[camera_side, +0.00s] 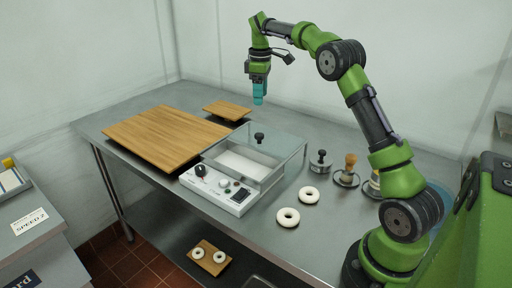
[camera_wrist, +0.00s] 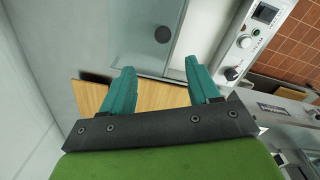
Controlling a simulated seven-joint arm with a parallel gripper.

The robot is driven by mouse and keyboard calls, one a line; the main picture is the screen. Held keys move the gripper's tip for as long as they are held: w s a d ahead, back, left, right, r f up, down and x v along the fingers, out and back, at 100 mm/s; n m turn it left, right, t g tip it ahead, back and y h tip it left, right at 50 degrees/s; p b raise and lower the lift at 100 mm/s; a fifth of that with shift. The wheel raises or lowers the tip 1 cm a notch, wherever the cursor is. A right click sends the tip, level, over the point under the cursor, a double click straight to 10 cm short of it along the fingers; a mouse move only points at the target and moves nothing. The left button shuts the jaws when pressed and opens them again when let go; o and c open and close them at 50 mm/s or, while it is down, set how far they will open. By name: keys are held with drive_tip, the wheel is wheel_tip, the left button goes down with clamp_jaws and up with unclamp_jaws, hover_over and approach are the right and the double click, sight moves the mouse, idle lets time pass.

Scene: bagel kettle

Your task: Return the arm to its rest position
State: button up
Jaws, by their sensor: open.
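My green arm stands at the right of the metal table. My gripper (camera_side: 259,94) hangs high above the table in the side view, behind the kettle unit, pointing down and touching nothing. In the wrist view its two teal fingers (camera_wrist: 161,82) are spread apart with nothing between them. The kettle unit (camera_side: 216,193) sits at the table's front middle, with a control panel and a clear lid with a black knob (camera_side: 259,137). The lid knob (camera_wrist: 162,35) also shows in the wrist view. Two white bagels (camera_side: 288,217) lie on the table right of the unit.
A large wooden board (camera_side: 160,134) and a small one (camera_side: 227,110) lie on the table's left part. A black-knobbed tool (camera_side: 320,163) and a brush (camera_side: 348,172) stand at the right. A small board (camera_side: 206,270) with two bagels is on a lower shelf. The air around my gripper is free.

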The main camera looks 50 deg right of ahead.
drive_tip(key=s+a+r+m+t+y, duration=0.2)
drive_tip(key=s+a+m+t, duration=0.5)
drive_tip(key=s+a, duration=1.8)
drive_tip(key=shift+s+a+m, duration=0.35)
drive_tip(key=shift+m, duration=0.55)
